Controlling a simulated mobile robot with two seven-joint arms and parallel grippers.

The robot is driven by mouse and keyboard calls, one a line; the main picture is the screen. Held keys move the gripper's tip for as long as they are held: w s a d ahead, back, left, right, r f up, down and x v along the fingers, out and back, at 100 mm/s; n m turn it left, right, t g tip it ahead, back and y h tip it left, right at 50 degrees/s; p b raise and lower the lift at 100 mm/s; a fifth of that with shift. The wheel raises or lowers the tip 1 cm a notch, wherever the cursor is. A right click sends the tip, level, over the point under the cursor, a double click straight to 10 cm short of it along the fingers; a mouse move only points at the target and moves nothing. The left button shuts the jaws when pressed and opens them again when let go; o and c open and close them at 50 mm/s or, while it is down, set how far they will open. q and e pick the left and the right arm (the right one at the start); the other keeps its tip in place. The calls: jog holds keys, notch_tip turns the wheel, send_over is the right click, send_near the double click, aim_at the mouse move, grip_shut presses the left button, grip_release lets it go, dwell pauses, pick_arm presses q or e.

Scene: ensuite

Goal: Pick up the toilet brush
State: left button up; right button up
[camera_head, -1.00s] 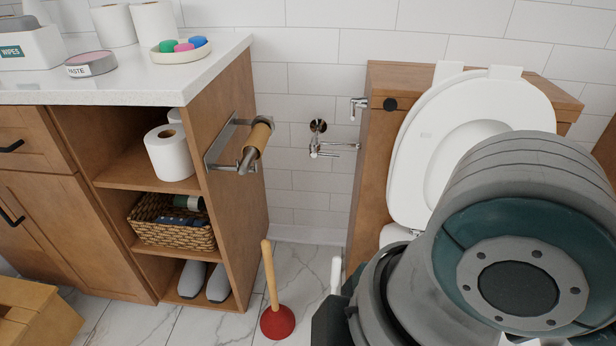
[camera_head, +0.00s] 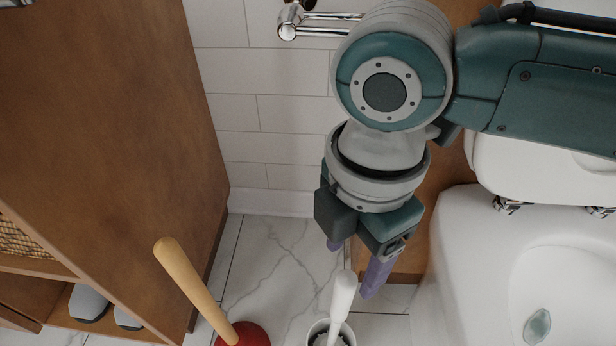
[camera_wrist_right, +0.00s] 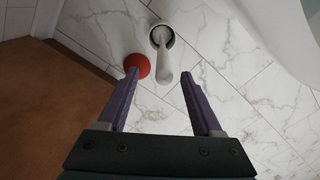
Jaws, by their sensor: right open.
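The toilet brush (camera_head: 343,296) has a white handle that rises from a round white holder (camera_head: 318,328) on the floor. In the head view the holder is partly cut off at the bottom edge. My right gripper (camera_head: 350,268) is open and empty, pointing down above and just behind the brush handle. In the right wrist view the brush handle (camera_wrist_right: 163,66) shows beyond and between the two purple fingertips (camera_wrist_right: 158,73), apart from both, with its holder farther off. My left gripper is not in view.
A plunger with a wooden handle (camera_head: 190,279) and red cup (camera_head: 250,335) stands just left of the brush. The toilet (camera_head: 470,250) is close on the right. A wooden cabinet (camera_head: 120,130) bounds the left, and the tiled wall (camera_head: 230,120) is behind.

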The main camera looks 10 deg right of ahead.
aim_at(349, 280)
jog(key=f+b, duration=0.1)
jog(key=f, duration=0.1)
jog(key=s+f+b, duration=0.1)
jog(key=f+b, duration=0.1)
jog(key=shift+a+f, duration=0.2)
notch_tip(349, 280, down, 6)
jog(key=b, duration=0.5)
jog(key=shift+a+r, duration=0.1)
jog(key=shift+r, duration=0.1)
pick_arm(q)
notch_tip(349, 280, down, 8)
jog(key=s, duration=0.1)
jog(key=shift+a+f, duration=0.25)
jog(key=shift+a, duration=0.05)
pick_arm(e)
jog(key=shift+r, duration=0.1)
jog(key=shift+c, duration=0.4)
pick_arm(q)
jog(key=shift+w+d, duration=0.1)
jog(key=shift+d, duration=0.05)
pick_arm(e)
grip_shut()
